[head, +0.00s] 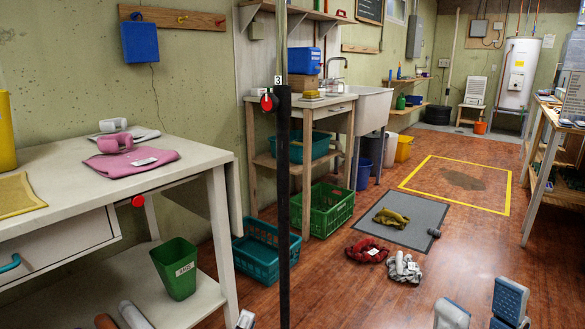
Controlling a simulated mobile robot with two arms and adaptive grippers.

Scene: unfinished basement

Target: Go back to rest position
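My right gripper (481,310) is at the bottom edge, right of centre. Its two blue-grey fingers stand apart with bare wooden floor between them, and it looks open and empty. My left gripper (246,320) shows only as a small pale tip at the bottom edge, beside the white table's front corner. The rest of it is out of frame, so its opening is hidden.
A dark post (284,200) stands in front. The white table (190,155) at left holds a pink cloth (131,160). A teal basket (258,255), green crate (326,209), red cloth (366,251) and grey cloth (403,268) lie on the floor. Floor at right is clear.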

